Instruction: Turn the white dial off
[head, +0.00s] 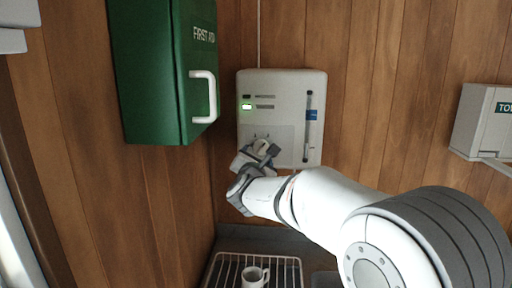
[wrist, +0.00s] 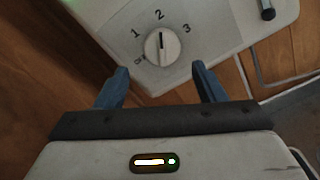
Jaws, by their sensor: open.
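The white dial (wrist: 162,47) sits on the pale panel of a wall unit (head: 283,83). In the wrist view its dark pointer mark points up, towards the 2. The marks 1, 2 and 3 run over its top and an "off" mark is at its lower left. My gripper (wrist: 158,69) is open, with its two blue fingers apart just below the dial in the wrist view and nothing between them. In the head view my gripper (head: 257,158) is at the unit's lower left and partly hides the dial. I cannot tell whether the fingers touch the panel.
A green first aid box (head: 165,70) with a white handle juts from the wall left of the unit. A white mug (head: 255,277) stands on a wire rack (head: 288,262) below. A towel box (head: 484,122) is at right.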

